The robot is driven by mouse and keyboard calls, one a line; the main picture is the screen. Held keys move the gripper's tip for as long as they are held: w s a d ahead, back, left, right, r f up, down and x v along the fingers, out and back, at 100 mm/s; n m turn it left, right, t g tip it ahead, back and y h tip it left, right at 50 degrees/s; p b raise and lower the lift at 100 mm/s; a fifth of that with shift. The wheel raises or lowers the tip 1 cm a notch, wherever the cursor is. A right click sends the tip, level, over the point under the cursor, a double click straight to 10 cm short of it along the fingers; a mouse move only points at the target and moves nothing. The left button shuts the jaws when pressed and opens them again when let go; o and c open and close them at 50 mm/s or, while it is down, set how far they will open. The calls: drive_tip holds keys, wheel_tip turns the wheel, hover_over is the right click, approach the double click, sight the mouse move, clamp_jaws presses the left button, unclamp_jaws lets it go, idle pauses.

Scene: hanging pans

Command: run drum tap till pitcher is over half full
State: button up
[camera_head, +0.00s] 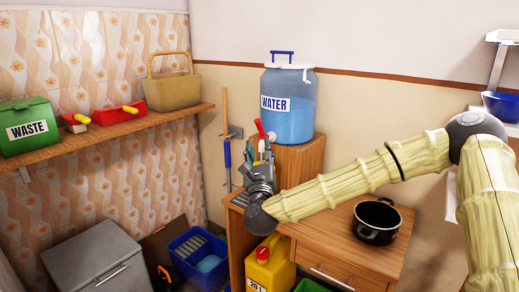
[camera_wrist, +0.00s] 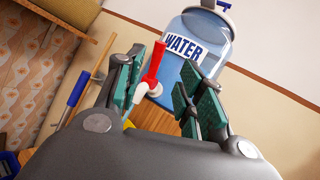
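The blue water drum (camera_head: 290,112), labelled WATER, stands on a wooden cabinet; its side also fills the upper middle of the wrist view (camera_wrist: 207,45). Its tap (camera_head: 261,130) has a red lever and a white body. In the wrist view the red lever (camera_wrist: 155,61) stands tilted between my finger pads. My gripper (camera_head: 259,155) is open in front of the drum. In the wrist view its green pads (camera_wrist: 163,78) lie either side of the tap, with gaps showing. I cannot make out a pitcher in either view; my gripper and arm hide part of the area below the tap.
A black pot (camera_head: 376,221) sits on the lower wooden counter (camera_head: 330,225) under my arm. A yellow canister (camera_head: 270,268) stands below the counter's left side. A wall shelf (camera_head: 105,131) holds a green waste box (camera_head: 28,127) and a basket (camera_head: 172,90). A blue bowl (camera_head: 502,106) is far right.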

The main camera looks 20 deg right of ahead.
drive_tip(key=c, duration=0.6)
drive_tip(key=shift+s+a+n+y+p, duration=0.15)
drive_tip(key=shift+n+y+p, duration=0.2)
drive_tip(key=shift+y, duration=0.25)
clamp_jaws()
drive_tip(key=n+g+y+p, duration=0.1)
drive_tip(key=n+y+p, duration=0.4)
drive_tip(key=y, duration=0.3)
approach(262, 131)
drive_tip(key=p+x, duration=0.2)
drive_tip(key=x, duration=0.5)
drive_tip(key=shift+r, duration=0.1)
